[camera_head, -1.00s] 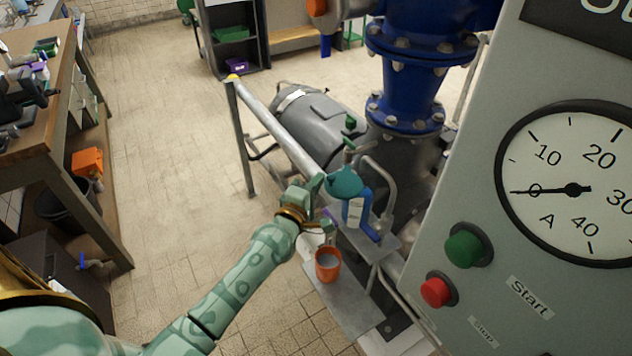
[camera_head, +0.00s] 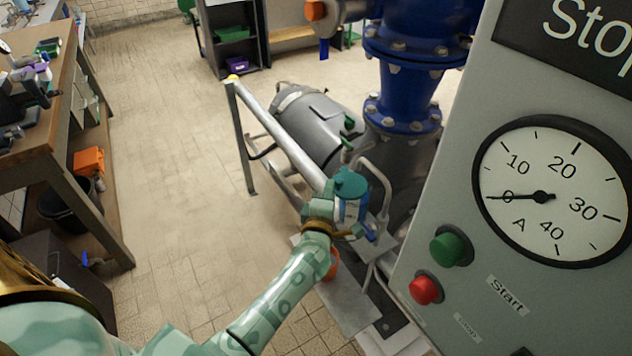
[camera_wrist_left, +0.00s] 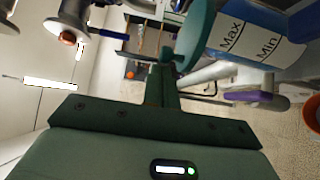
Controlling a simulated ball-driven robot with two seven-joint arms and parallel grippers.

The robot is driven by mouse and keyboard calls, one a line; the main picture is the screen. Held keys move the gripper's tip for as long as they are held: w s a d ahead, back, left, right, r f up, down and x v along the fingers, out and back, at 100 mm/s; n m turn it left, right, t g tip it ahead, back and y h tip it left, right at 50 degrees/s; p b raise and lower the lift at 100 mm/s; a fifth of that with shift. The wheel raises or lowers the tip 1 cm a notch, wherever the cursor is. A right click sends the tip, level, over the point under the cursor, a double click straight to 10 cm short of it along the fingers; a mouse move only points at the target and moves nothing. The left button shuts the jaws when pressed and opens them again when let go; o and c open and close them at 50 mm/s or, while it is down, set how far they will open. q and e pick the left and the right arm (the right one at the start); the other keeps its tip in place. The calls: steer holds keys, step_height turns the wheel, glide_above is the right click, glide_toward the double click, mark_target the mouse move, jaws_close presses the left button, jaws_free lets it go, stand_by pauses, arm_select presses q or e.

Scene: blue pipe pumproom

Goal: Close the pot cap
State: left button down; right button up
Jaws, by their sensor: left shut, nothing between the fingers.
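The pot (camera_head: 349,209) is blue with a white label and stands on a small metal shelf beside the pipe rail. Its teal cap (camera_head: 351,184) lies roughly level over the pot's top; whether it is fully seated I cannot tell. In the left wrist view, the cap (camera_wrist_left: 197,35) shows nearly edge-on at the end of the pot (camera_wrist_left: 222,12), whose label reads Max and Min. My left gripper (camera_head: 322,204) is shut and empty, just left of the pot and close to the cap. Its fingers (camera_wrist_left: 163,85) reach the cap's edge in the wrist view; contact is unclear. My right gripper is out of view.
An orange cup (camera_head: 334,266) stands below the pot, partly hidden by my left arm. The control panel (camera_head: 450,195) rises close on the right. A metal rail (camera_head: 282,140) runs behind the pot. A workbench (camera_head: 40,135) stands at left, with open floor between.

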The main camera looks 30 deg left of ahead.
mark_target(344, 193)
arm_select(q)
steer(key=shift+w+d+r, duration=0.1)
steer(key=shift+w+d, duration=0.05)
steer(key=shift+d, duration=0.7)
steer(key=shift+w+d+p, duration=0.2)
steer(key=shift+d, duration=0.3)
steer(key=shift+w+d+p, duration=0.15)
steer(key=shift+d+p, duration=0.05)
steer(key=shift+d, duration=0.55)
steer(key=shift+w, duration=0.1)
